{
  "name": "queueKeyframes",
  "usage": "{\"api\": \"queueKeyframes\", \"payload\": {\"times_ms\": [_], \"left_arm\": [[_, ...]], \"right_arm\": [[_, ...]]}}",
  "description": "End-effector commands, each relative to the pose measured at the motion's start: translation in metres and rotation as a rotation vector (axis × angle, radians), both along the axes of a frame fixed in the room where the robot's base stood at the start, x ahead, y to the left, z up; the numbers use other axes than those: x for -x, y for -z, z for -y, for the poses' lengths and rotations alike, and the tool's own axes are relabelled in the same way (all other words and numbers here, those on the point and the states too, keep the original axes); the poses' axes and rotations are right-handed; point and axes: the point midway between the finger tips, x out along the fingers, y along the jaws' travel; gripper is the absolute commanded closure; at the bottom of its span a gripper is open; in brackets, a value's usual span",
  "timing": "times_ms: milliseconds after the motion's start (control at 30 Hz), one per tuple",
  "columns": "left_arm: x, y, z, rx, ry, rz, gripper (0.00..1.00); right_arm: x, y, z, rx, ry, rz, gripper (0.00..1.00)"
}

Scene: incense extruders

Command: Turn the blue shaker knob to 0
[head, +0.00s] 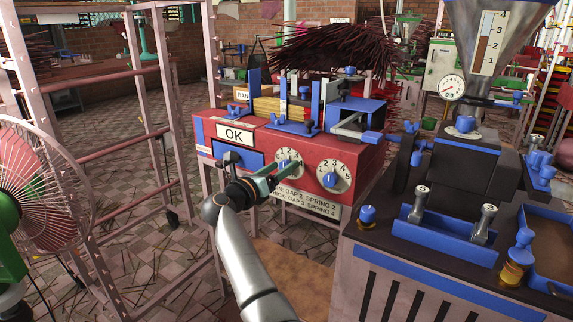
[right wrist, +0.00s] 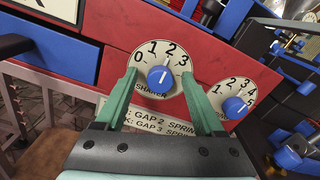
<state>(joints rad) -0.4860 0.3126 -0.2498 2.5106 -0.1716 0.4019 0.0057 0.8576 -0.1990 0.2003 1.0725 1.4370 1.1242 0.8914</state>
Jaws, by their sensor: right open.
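The shaker dial (right wrist: 152,92) is a white disc marked 0 to 3 on the red machine front. Its blue shaker knob (right wrist: 161,76) has a white line pointing upward, close to the 2. In the head view the dial (head: 288,156) is partly hidden behind my right gripper (head: 277,174). In the right wrist view my right gripper (right wrist: 160,79) is open, with one green finger on each side of the knob. A gap shows between each finger and the knob. My left gripper is not in view.
A second dial (head: 333,176) with a blue knob, marked 1 to 5, sits right of the shaker dial. A blue panel (head: 240,155) and an OK sign (head: 236,134) are to the left. A dark-topped machine (head: 390,250) stands at the right.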

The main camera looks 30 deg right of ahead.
Motion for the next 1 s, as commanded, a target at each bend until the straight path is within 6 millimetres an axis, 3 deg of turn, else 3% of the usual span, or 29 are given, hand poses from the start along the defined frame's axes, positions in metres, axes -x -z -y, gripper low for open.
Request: {"api": "queueKeyframes", "payload": {"times_ms": [367, 1000], "left_arm": [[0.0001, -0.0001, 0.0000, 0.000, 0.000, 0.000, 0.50], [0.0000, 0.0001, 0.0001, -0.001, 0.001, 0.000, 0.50]], "right_arm": [[-0.0007, -0.0001, 0.0009, 0.000, 0.000, 0.000, 0.30], [-0.0006, 0.0000, 0.0008, 0.000, 0.000, 0.000, 1.00]]}}
